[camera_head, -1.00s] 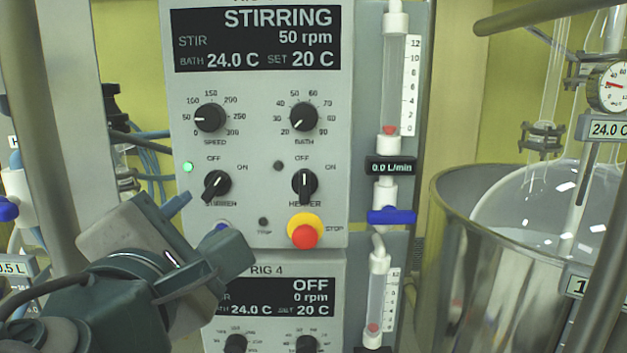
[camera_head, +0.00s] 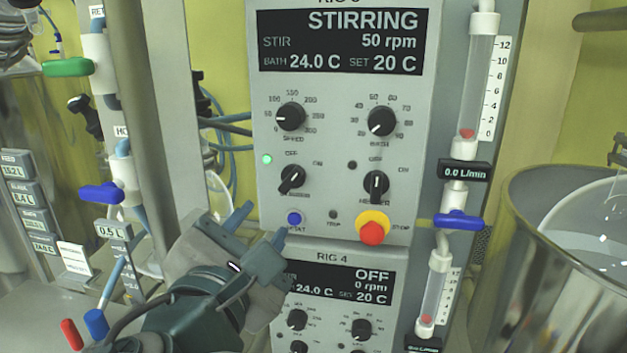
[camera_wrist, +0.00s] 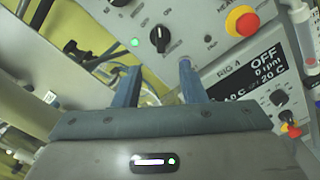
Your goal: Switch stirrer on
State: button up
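The stirrer knob (camera_head: 292,179) is a black rotary switch on the upper control panel (camera_head: 408,150). Its pointer is tilted toward the upper right, and the green lamp (camera_head: 267,159) beside it is lit. The display (camera_head: 340,42) reads STIRRING, 50 rpm. In the wrist view the stirrer knob (camera_wrist: 160,38) and green lamp (camera_wrist: 135,42) lie beyond the fingers. My gripper (camera_head: 262,226) is below and left of the knob, apart from it. Its two blue fingers, also in the wrist view (camera_wrist: 160,82), are spread with nothing between them.
A red stop button (camera_head: 373,232) on a yellow collar and a heater knob (camera_head: 376,186) sit right of the stirrer knob. A blue button (camera_head: 294,218) is just below it. A flowmeter with a blue valve (camera_head: 458,219) and a metal vessel (camera_head: 545,290) stand at right.

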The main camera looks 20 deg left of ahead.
aim_at(290, 182)
jog(key=w, duration=0.4)
jog(key=w+a, duration=0.1)
jog(key=w, duration=0.8)
jog(key=shift+a, duration=0.15)
jog(key=shift+s, duration=0.1)
